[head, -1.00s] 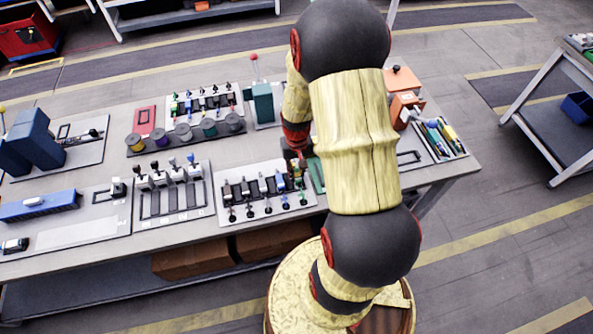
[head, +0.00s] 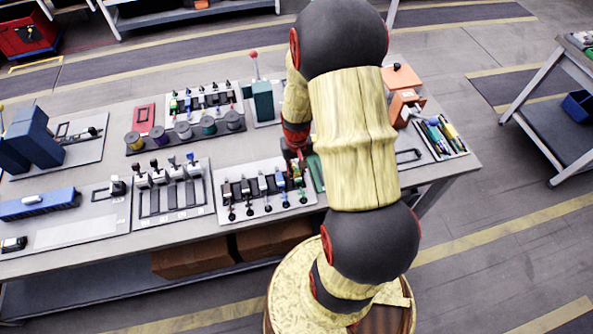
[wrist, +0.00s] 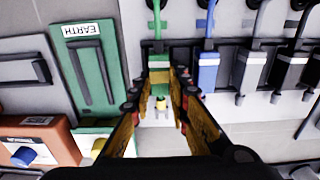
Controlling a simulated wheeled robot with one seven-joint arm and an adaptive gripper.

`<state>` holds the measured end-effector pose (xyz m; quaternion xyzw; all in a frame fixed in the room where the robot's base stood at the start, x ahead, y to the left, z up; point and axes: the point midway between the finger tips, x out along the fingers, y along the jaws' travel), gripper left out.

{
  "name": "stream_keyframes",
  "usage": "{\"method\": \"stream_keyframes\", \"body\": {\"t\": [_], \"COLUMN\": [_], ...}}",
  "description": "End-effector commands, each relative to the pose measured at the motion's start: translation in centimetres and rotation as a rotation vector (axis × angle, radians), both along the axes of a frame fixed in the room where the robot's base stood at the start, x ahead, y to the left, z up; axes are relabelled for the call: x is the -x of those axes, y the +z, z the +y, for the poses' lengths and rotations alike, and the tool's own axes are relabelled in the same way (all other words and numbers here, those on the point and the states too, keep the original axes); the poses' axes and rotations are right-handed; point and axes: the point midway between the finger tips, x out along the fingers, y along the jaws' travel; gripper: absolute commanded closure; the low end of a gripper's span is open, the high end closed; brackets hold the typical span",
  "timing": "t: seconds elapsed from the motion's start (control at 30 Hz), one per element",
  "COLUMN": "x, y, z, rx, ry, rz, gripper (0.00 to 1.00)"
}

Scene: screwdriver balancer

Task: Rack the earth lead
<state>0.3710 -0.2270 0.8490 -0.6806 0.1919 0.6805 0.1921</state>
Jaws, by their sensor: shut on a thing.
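The earth lead (wrist: 157,25) is green, with a green plug body and a yellow band between my fingers. My gripper (wrist: 159,85) is shut on it in the wrist view. The plug stands in line with the other plugs at the end of the lead rack (head: 235,207). I cannot tell whether it is fully seated. Blue (wrist: 207,70), grey (wrist: 246,78) and black (wrist: 290,72) plugs sit beside it to the right. In the head view, my arm partly hides the gripper, near the rack's right end.
A green plate labelled EARTH (wrist: 85,65) lies close left of my gripper. An orange box with a blue knob (wrist: 40,150) is at the lower left. On the bench (head: 90,265), a slotted panel with several levers (head: 172,205) stands left of the rack.

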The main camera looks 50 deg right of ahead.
Motion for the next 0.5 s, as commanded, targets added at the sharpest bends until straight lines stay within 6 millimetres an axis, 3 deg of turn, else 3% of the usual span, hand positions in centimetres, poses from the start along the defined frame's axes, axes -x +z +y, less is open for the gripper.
{"method": "stream_keyframes", "body": {"t": [0.07,0.1,0.5], "x": [-0.01,-0.01,0.0], "y": [0.01,0.01,0.01], "z": [-0.01,-0.01,0.0], "rx": [0.0,0.0,0.0], "ry": [0.0,0.0,0.0], "rz": [0.0,0.0,0.0], "gripper": [1.0,0.81,0.61]}}
